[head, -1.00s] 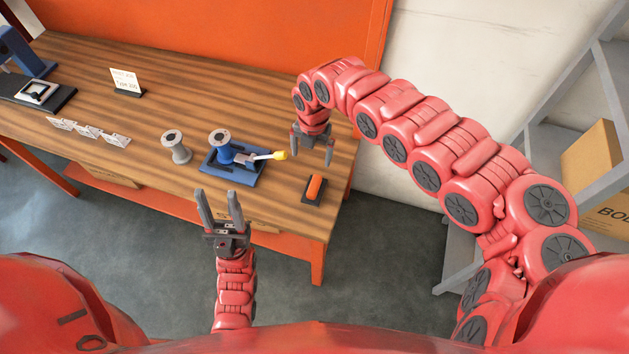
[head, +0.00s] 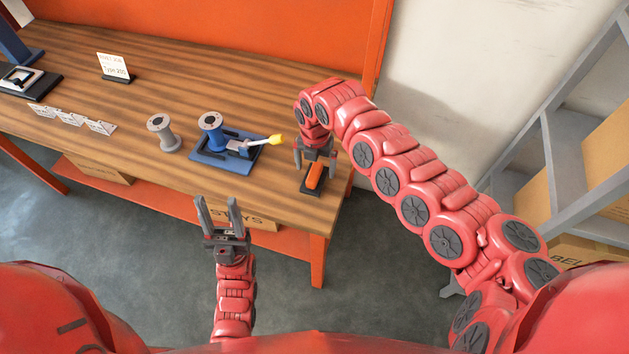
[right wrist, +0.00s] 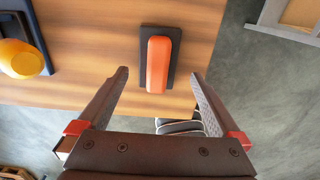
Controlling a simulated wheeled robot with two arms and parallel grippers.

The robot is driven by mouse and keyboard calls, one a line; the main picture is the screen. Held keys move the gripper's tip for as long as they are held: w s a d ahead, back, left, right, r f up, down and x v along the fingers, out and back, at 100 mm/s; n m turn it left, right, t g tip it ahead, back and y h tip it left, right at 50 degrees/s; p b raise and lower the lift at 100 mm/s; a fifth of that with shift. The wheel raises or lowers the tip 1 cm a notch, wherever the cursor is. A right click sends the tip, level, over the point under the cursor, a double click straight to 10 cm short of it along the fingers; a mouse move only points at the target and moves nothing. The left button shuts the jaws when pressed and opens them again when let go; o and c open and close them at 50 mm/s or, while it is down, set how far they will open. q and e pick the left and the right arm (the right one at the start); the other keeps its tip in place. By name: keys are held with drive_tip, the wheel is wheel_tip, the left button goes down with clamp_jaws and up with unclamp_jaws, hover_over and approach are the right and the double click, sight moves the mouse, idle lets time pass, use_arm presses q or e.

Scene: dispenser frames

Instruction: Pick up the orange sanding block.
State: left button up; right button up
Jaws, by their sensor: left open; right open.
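The orange sanding block (head: 315,175) lies on a dark flat base (head: 309,189) near the right end of the wooden table. In the right wrist view the orange sanding block (right wrist: 158,64) lies ahead of the fingertips, roughly in line with the gap between them. My left gripper (head: 218,200) is open and empty in front of the table's front edge.
A blue dispenser (head: 225,160) with a spool and a yellow-tipped lever (head: 276,140) stands left of the block. A grey spool (head: 162,134), several small white cards (head: 72,119) and a sign (head: 113,66) are further left. The table's right edge is close to the block.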

sight(314, 172)
drive_tip(key=f, duration=0.1)
drive_tip(key=f+p, duration=0.1)
drive_tip(key=f, duration=0.2)
drive_tip(key=shift+w+a+p, duration=0.1)
drive_tip(key=shift+a+p, duration=0.15)
drive_tip(key=shift+p, duration=0.15)
drive_tip(key=shift+d+f, duration=0.1)
drive_tip(key=shift+f, duration=0.25)
drive_tip(key=c, duration=1.4)
